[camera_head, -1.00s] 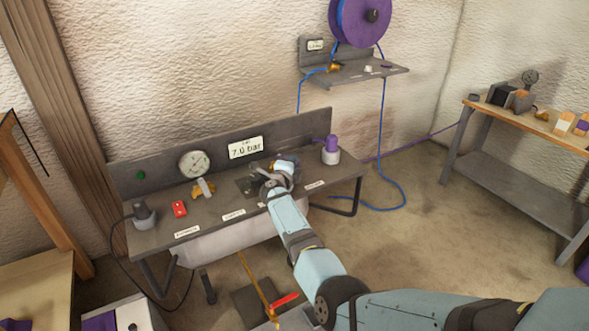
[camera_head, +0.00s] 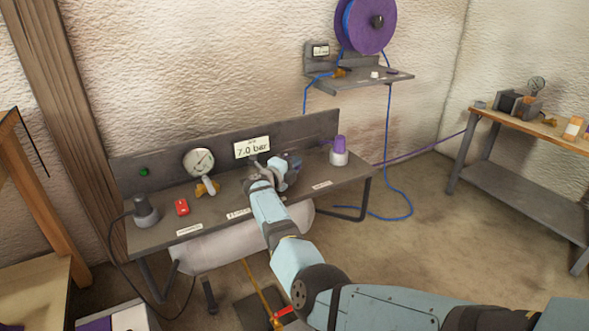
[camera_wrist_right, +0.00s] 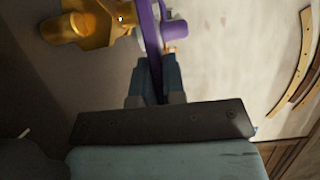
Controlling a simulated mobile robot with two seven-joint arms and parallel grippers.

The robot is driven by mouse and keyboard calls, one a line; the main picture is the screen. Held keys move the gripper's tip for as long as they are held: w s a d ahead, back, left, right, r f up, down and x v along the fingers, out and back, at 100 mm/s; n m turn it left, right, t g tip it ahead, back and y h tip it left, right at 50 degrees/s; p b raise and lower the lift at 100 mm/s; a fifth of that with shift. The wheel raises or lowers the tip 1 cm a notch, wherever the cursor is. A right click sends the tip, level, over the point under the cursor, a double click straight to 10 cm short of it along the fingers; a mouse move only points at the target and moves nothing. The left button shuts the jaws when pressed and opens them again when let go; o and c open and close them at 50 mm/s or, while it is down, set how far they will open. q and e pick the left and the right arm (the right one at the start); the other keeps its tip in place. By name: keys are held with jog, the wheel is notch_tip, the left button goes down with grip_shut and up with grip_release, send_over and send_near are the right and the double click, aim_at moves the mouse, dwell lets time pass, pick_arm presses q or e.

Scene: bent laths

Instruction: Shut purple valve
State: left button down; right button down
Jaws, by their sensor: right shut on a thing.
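The purple valve shows in the right wrist view as a brass body (camera_wrist_right: 75,27) with a purple lever (camera_wrist_right: 150,35). My right gripper (camera_wrist_right: 155,82) is shut on that lever, with one finger on each side of it. In the head view my right gripper (camera_head: 287,172) is over the middle of the grey bench (camera_head: 150,238), below the 7.0 bar display (camera_head: 252,147). The arm and hand hide the purple valve there. My left gripper is in neither view.
On the bench are a gauge (camera_head: 199,161), another brass valve (camera_head: 207,188), a red switch (camera_head: 182,207) and a purple-capped container (camera_head: 339,151). A white tank (camera_head: 215,248) hangs below.

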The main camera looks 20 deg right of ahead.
jog(key=shift+w+a+r, duration=0.15)
jog(key=shift+a+r, duration=0.05)
jog(key=shift+a, duration=0.05)
jog(key=c, duration=1.2)
grip_release()
jog(key=shift+a, duration=0.15)
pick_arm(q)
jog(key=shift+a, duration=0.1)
pick_arm(e)
jog(key=shift+d+f, duration=0.15)
jog(key=shift+d, duration=0.05)
